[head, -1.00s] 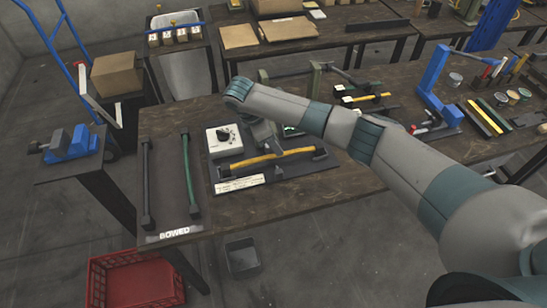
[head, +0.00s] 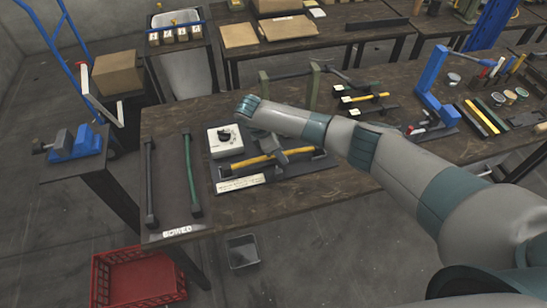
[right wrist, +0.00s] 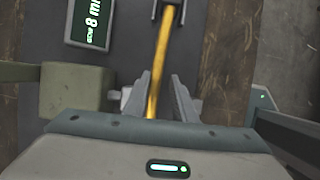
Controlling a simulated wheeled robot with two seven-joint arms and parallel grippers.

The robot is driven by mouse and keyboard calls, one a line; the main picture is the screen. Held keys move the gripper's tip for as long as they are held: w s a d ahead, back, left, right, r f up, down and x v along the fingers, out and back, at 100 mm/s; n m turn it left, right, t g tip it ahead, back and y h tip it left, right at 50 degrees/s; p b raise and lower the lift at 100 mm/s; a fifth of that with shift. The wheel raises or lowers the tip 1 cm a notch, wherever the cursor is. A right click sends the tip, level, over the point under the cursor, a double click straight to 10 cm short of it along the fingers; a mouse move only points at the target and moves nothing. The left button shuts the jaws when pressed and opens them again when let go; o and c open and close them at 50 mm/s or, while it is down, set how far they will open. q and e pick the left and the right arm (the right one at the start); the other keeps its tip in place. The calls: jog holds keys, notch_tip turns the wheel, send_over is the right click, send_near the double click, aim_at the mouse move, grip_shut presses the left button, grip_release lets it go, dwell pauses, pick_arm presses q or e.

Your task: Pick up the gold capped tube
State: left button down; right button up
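The gold tube (head: 250,163) has dark caps at its ends and lies across a dark plate (head: 290,172) on the wooden table in the head view. My right gripper (head: 283,155) is low over the tube's middle, and my own arm hides part of this area. In the right wrist view the tube (right wrist: 163,60) runs between the two grey fingers of the right gripper (right wrist: 162,82). The fingers stand apart on either side of it, with a visible gap on the right. My left gripper is not in view.
A white box with a black dial (head: 225,140) stands just behind the tube. A tray labelled BOWED (head: 172,215) holds a black tube (head: 151,180) and a green tube (head: 190,172). A green-grey stand (head: 314,87) and a blue press (head: 432,85) stand farther back.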

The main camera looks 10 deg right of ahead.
grip_shut()
jog(key=shift+r, duration=0.25)
jog(key=shift+w+r+b, duration=0.1)
jog(key=shift+r+b, duration=0.3)
jog(key=shift+r, duration=0.2)
notch_tip(320, 180, up, 2)
jog(key=shift+r+b, duration=0.1)
jog(key=shift+b, duration=0.5)
jog(key=s+d+r, duration=0.3)
jog(key=s+r, duration=0.4)
jog(key=s, duration=0.4)
jog(key=shift+d+r, duration=0.15)
jog(key=shift+d, duration=0.25)
jog(key=shift+s, duration=0.1)
